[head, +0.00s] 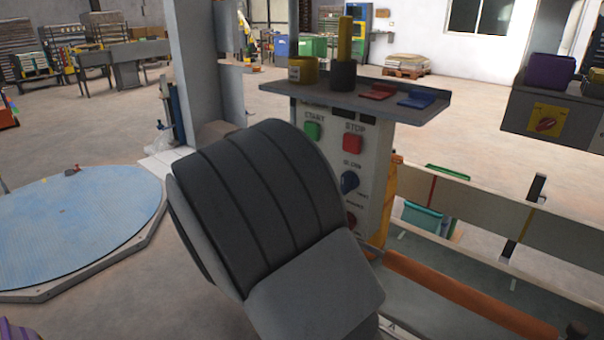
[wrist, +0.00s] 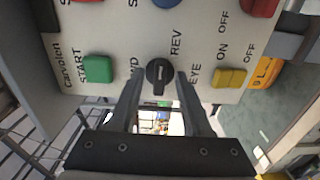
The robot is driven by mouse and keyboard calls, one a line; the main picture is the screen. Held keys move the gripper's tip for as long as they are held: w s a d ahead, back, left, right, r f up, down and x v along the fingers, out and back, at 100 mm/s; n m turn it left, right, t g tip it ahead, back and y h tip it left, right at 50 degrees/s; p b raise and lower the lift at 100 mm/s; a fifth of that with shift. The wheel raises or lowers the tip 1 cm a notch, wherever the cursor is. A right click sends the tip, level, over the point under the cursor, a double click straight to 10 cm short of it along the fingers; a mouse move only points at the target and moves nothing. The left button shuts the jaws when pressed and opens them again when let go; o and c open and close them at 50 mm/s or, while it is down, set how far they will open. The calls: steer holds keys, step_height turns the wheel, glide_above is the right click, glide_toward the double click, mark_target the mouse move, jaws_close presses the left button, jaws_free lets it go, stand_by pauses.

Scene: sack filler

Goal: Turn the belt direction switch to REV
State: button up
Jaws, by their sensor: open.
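The belt direction switch (wrist: 160,73) is a small black knob on the pale control panel, in the middle of the wrist view. REV is printed up and right of it; a partly covered label ending in D is to its left. A pale mark shows near the knob's lower end, but I cannot tell which label it points at. My gripper (wrist: 159,84) is open, one finger on each side of the knob in the picture; contact cannot be told. In the head view the control panel (head: 333,165) shows, but my arm hides the switch and the gripper.
Close by are a green START button (wrist: 98,69), a yellow EYE switch (wrist: 229,78) and a blue knob (wrist: 166,3). A grey shelf (head: 420,108) with pots and small blocks tops the panel. A conveyor with an orange-brown side rail (head: 455,290) runs at lower right.

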steer(key=p+v, duration=0.1)
steer(key=v, duration=1.6)
steer(key=shift+s+p, duration=0.2)
steer(key=shift+p, duration=0.15)
